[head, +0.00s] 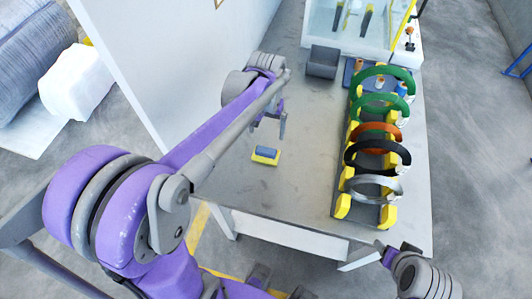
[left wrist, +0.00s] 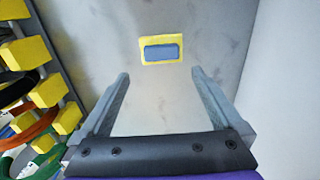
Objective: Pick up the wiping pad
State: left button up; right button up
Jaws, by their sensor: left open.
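The wiping pad (head: 265,156) is a small yellow block with a blue-grey top. It lies on the grey table near its front left part. In the left wrist view the pad (left wrist: 161,48) lies beyond my fingertips, roughly centred between them. My left gripper (head: 270,122) is above the table, behind the pad in the head view. Its two fingers (left wrist: 160,80) are apart with nothing between them. My right gripper (head: 385,250) is at the lower right, off the table's front edge; its jaws are too small to tell.
A rack (head: 375,215) with several coils, green, orange, black and silver, stands along the table's right side. A dark grey box (head: 323,62) sits at the back, beside a clear-walled case (head: 350,30). A white wall (head: 170,60) borders the left. The table (head: 305,150) is bare between pad and rack.

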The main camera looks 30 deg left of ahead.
aim_at(266, 150)
pick_arm(q)
jog(key=f, duration=1)
jog(key=shift+w+a+f+b, duration=0.1)
jog(key=shift+a+f+b, duration=0.1)
jog(key=shift+f+b, duration=0.15)
jog(key=c, duration=1.3)
jog(key=shift+o, duration=0.2)
notch_tip(266, 150, up, 10)
jog(key=shift+p, duration=0.4)
jog(key=o, duration=0.8)
jog(key=c, duration=0.5)
jog(key=shift+o, duration=0.2)
